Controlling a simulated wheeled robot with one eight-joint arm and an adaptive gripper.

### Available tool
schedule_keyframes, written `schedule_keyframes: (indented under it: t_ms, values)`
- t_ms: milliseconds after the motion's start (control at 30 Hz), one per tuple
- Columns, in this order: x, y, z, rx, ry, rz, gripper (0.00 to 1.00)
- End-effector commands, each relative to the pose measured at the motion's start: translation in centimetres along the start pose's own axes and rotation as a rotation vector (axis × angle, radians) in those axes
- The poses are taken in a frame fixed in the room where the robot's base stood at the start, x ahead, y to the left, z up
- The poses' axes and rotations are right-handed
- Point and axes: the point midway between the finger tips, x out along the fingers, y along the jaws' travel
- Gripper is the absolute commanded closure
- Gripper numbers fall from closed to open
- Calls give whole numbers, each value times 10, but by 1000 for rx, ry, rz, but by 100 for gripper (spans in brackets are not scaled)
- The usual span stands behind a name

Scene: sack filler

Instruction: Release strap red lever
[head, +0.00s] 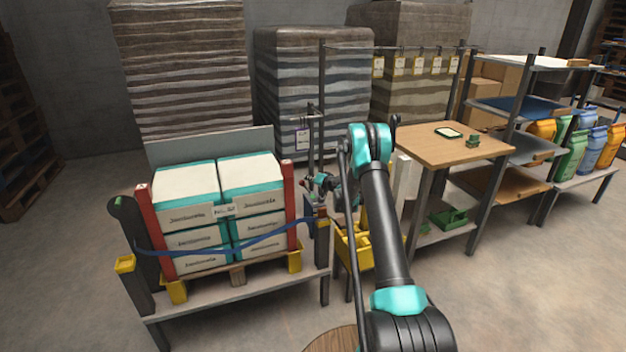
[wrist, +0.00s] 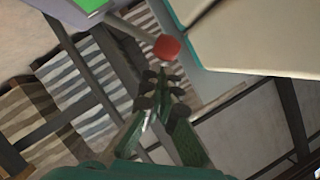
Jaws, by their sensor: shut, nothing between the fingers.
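The lever shows in the wrist view as a grey rod with a red knob (wrist: 167,47) at its end, running up left to a grey part with a green top (wrist: 88,5). My gripper (wrist: 163,82) is shut and empty, its fingertips just below the knob in the picture; I cannot tell whether they touch it. In the head view my gripper (head: 318,182) is small, beside the right end of the strapped load, and the lever is hard to make out there. The blue strap (head: 200,251) runs across the front of the stacked white and teal sacks (head: 190,214).
The sacks stand on a pallet on a low bench (head: 240,291), between red posts (head: 158,232). Yellow bins (head: 354,246) hang right of the bench. A wooden-topped table (head: 430,150) and shelves stand further right. Wrapped stacks (head: 185,80) are behind. The floor in front is clear.

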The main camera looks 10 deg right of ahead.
Motion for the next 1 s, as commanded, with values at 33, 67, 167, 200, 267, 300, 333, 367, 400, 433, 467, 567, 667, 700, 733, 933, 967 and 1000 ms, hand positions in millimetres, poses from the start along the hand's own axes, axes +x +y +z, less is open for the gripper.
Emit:
schedule_keyframes:
  t_ms: [33,67,167,200,267,300,333,367,400,433,467,567,667,700,733,933,967,1000]
  values:
    - [1,-3,3,-27,-1,10,100]
    - [1,-4,4,-44,-1,18,100]
    - [3,-6,7,-76,0,32,100]
    - [3,-7,9,-74,0,31,100]
    - [4,-8,10,-73,0,31,100]
    - [5,-9,11,-72,0,30,100]
    - [5,-9,12,-72,0,30,100]
    - [5,-10,12,-72,0,30,100]
    - [5,-10,13,-72,0,30,100]
    - [6,-10,13,-72,0,30,100]
    - [6,-10,14,-71,0,30,100]
    - [6,-11,14,-71,0,30,100]
    - [6,-11,14,-71,0,30,100]
    - [6,-11,14,-71,0,30,100]
    - [6,-11,14,-71,0,30,100]
    - [6,-11,15,-70,0,30,100]
    - [6,-11,15,-70,0,30,100]
    - [6,-11,14,-70,-1,30,100]
